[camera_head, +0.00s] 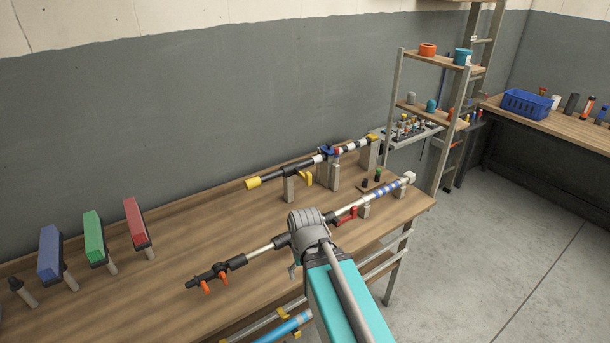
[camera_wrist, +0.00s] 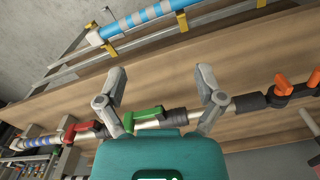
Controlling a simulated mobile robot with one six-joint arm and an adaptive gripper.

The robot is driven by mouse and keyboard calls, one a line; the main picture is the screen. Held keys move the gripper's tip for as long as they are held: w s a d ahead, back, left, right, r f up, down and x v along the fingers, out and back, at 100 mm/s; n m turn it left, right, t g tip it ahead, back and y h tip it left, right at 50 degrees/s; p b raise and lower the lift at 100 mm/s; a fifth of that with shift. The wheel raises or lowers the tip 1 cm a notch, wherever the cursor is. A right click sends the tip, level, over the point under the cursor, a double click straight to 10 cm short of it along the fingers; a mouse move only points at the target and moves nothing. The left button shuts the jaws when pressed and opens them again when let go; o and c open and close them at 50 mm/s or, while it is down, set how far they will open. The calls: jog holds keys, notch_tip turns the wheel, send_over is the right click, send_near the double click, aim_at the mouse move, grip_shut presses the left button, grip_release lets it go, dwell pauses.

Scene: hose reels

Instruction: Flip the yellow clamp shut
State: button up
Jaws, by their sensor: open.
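The yellow clamp (camera_head: 305,178) is a small lever on the back rod (camera_head: 290,170), near a grey support post. It appears to stick out from the rod, at the front side. I cannot make it out in the wrist view. My gripper is largely hidden behind my wrist in the head view, over the front rod (camera_head: 262,249) and apart from the yellow clamp.
The front rod carries a red lever (camera_head: 347,216) and orange levers (camera_head: 222,276). Blue, green and red blocks (camera_head: 93,236) stand on the wooden table (camera_head: 150,295) at left. A blue pipe (camera_wrist: 145,17) lies below the table edge. A shelf rack (camera_head: 440,112) stands at right.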

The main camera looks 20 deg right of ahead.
jog(key=shift+w+d+f, duration=0.15)
jog(key=shift+w, duration=0.05)
jog(key=c, duration=0.4)
jog(key=shift+w+d+f+h+b, duration=0.15)
jog(key=shift+w+f+h+b, duration=0.05)
jog(key=shift+w+h+b, duration=0.15)
jog(key=shift+c, duration=1.2)
jog(key=shift+w+d+f+t+h+b, duration=0.4)
jog(key=shift+w+d+t+h+b, duration=0.15)
jog(key=shift+w, duration=0.25)
grip_shut()
jog(key=w+d+n+t+h+b, duration=0.1)
jog(key=w+d+t+h+b, duration=0.15)
jog(key=w, duration=0.35)
jog(key=w+d+n+t+h+b, duration=0.2)
jog(key=w+d+h+b, duration=0.15)
jog(key=w, duration=0.35)
jog(key=w+a+r+n+t+h+b, duration=0.1)
jog(key=w+a+r+n+t+b, duration=0.1)
jog(key=w, duration=0.4)
jog(key=w+a+r+n+t+b, duration=0.2)
jog(key=w+a+n+t+b, duration=0.3)
jog(key=w+n+t+b, duration=0.1)
jog(key=shift+w+r+n+t+h, duration=0.2)
jog(key=shift+w+n+t+h, duration=0.15)
jog(key=shift+t, duration=0.45)
